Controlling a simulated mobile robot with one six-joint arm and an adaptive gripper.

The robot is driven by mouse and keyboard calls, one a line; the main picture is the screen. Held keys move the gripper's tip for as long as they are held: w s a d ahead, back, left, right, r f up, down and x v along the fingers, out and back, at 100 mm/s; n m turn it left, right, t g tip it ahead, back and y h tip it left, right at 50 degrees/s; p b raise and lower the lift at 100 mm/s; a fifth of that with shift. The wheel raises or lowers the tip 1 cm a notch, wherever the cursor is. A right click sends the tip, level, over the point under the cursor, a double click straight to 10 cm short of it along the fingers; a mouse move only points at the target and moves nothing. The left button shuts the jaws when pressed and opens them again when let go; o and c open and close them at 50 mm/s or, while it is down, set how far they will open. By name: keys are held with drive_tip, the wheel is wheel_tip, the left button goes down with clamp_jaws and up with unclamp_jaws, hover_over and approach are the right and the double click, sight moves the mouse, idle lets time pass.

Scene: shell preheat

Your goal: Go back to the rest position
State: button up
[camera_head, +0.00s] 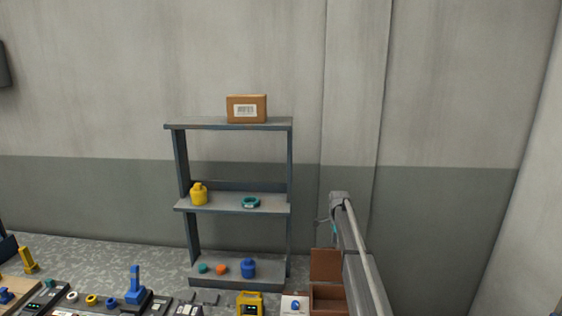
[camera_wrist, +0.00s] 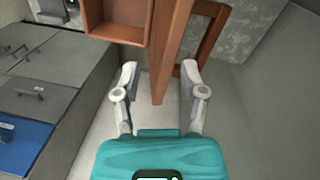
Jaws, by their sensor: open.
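My gripper (camera_wrist: 159,72) shows in the wrist view with its two pale fingers spread apart. It is open and holds nothing. A brown wooden post (camera_wrist: 166,60) shows between and beyond the fingers; I cannot tell how far away it is. In the head view my arm reaches up at the right of the shelf, and the gripper there is small and mostly hidden behind the arm.
A grey shelf (camera_head: 232,208) against the wall bears a cardboard box (camera_head: 246,109), a yellow jar (camera_head: 198,194), a teal ring (camera_head: 250,202) and a blue jar (camera_head: 248,268). A brown open box (camera_wrist: 118,21) and grey drawers (camera_wrist: 50,60) lie near my gripper. Several small items crowd the lower left.

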drive_tip(key=s+a+n+t, duration=0.1)
drive_tip(key=s+a+n, duration=0.2)
drive_tip(key=s+n, duration=1.15)
drive_tip(key=s+a+n+t, duration=0.1)
drive_tip(key=s+a, duration=0.2)
drive_tip(key=s, duration=2.4)
wheel_tip(320, 180, down, 10)
drive_tip(key=s+b, duration=0.3)
drive_tip(key=b, duration=0.7)
drive_tip(key=shift+d+n+g, duration=0.25)
drive_tip(key=shift+n+g, duration=0.1)
drive_tip(key=shift+g, duration=0.05)
